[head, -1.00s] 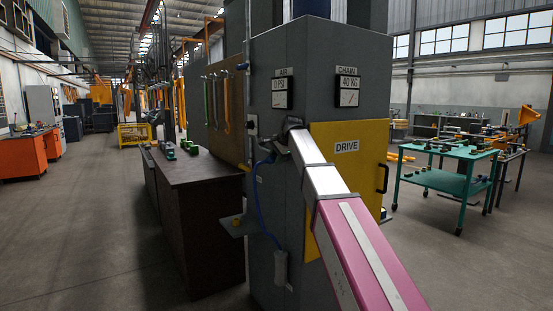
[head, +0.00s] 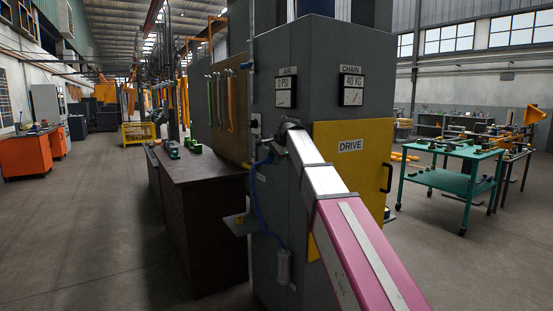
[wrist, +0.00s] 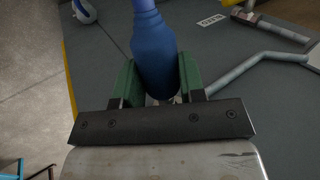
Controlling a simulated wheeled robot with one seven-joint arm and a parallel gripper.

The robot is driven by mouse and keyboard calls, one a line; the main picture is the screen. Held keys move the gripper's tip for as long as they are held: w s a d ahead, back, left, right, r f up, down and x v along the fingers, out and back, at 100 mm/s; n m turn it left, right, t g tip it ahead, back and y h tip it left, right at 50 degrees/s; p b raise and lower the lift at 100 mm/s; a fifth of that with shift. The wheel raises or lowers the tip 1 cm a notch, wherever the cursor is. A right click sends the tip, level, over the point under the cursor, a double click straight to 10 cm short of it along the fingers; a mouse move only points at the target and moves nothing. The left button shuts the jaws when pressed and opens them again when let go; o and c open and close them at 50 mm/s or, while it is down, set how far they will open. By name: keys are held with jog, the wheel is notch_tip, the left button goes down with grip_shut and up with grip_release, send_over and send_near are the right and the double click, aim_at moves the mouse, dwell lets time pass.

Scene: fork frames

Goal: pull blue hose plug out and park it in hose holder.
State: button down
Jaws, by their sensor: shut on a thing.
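The blue hose plug (wrist: 154,52) is between the green jaws of my gripper (wrist: 157,82) in the wrist view. The gripper is shut on it, and its lower end is partly hidden by the dark gripper bar. In the head view, my gripper (head: 275,150) is beside the left edge of the grey cabinet (head: 285,200), mostly hidden by my wrist. The blue hose (head: 258,207) hangs from there and curves down to a grey fitting (head: 284,267) low on the cabinet. I cannot make out for sure which part is the hose holder.
The yellow DRIVE door (head: 350,180) is right of my arm. In the wrist view, a bent grey bar (wrist: 250,68) crosses the panel at right.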

jog(key=shift+s+a+f, duration=0.15)
jog(key=shift+s+a, duration=0.6)
jog(key=shift+a, duration=0.35)
